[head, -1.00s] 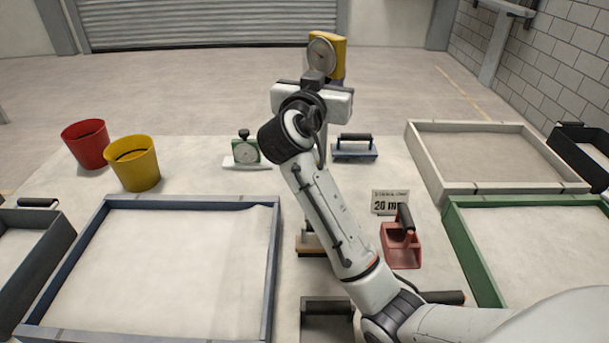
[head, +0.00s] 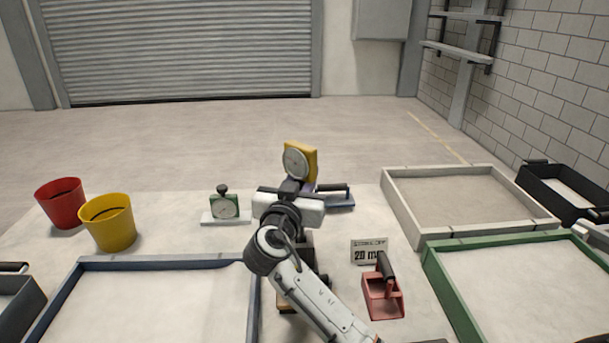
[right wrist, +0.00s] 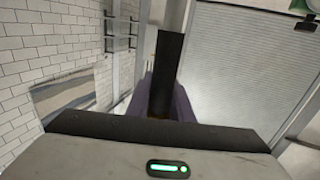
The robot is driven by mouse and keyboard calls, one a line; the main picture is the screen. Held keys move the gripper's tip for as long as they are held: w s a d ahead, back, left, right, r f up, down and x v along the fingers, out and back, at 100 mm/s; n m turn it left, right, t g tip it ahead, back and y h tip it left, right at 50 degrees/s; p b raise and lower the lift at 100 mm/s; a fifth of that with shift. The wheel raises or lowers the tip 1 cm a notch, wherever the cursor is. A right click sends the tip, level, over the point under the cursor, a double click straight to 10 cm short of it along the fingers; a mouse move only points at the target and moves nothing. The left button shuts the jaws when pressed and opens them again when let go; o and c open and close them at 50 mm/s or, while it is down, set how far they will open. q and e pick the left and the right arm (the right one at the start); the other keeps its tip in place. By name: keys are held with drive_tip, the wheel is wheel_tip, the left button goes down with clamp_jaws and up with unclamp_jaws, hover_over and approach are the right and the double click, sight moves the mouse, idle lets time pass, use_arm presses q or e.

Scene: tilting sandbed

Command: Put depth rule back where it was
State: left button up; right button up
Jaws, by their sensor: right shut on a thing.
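A yellow instrument with a round pale dial (head: 300,161), which I take to be the depth rule, is held up by my right gripper (head: 291,187). In the right wrist view an upright dark bar (right wrist: 171,70) stands between purple shapes at the right gripper (right wrist: 170,108); the dial is not visible there. I cannot tell how far its lower end is above the table. My left gripper is out of view.
A number card (head: 369,251) and red scoop (head: 383,303) stand right. Yellow (head: 110,228) and red (head: 60,205) buckets stand left. Sand trays flank both sides.

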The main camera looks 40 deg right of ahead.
drive_tip(key=o, duration=0.4)
drive_tip(key=shift+f, duration=0.1)
drive_tip(key=o, duration=0.4)
drive_tip(key=shift+o, duration=0.2)
drive_tip(key=b+v, duration=0.2)
drive_tip(key=v, duration=1)
drive_tip(key=shift+r, duration=0.2)
